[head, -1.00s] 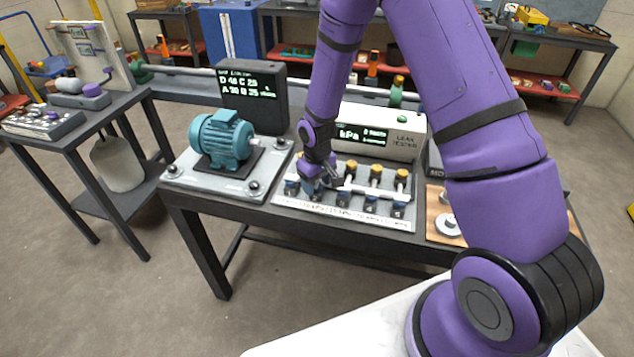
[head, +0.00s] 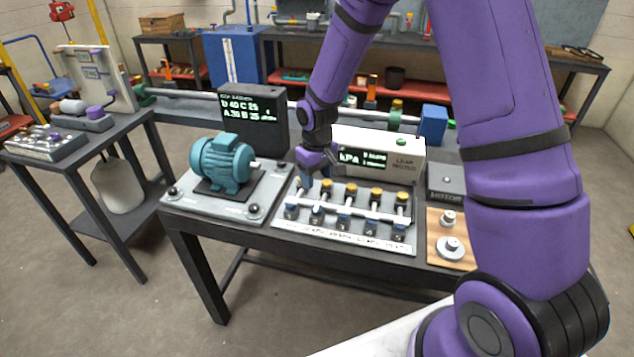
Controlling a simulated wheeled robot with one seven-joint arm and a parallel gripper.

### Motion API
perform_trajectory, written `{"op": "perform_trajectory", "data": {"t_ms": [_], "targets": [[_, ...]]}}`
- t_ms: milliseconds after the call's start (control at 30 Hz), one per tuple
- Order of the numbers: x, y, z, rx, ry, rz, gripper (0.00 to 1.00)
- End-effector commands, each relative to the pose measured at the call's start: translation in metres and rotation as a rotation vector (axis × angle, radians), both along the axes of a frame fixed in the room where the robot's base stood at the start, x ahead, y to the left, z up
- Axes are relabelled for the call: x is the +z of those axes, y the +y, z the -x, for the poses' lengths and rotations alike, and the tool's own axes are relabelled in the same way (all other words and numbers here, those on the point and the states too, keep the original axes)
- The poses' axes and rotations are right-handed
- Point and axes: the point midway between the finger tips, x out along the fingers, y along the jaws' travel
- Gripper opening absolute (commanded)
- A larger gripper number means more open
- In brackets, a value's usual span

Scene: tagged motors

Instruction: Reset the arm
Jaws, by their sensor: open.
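My purple arm reaches up from the lower right and bends down over the workbench. My gripper (head: 311,178) points down above the left end of the valve manifold plate (head: 345,238), near its first yellow-capped valves. It is open, and I see nothing held in it. The gripper is small in the picture, and its fingertips are partly hard to make out. The manifold carries a row of several yellow caps over blue numbered bases, joined by a white pipe.
A teal motor (head: 222,162) on a grey plate stands left of the manifold. Behind are a black display box (head: 252,118) and a white leak tester (head: 378,153). A wooden board (head: 437,240) with metal discs lies at the right. A side table (head: 80,135) stands at the left.

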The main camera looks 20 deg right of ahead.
Motion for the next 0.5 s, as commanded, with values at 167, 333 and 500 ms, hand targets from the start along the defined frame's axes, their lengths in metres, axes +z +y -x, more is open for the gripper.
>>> {"op": "perform_trajectory", "data": {"t_ms": [167,333,500], "targets": [[0.0002,0.0000,0.0001,0.000,0.001,0.000,0.59],[0.0001,-0.0001,0.0000,0.000,0.000,0.000,0.59],[0.0062,-0.0012,0.0007,-0.003,-0.006,0.001,0.59]]}}
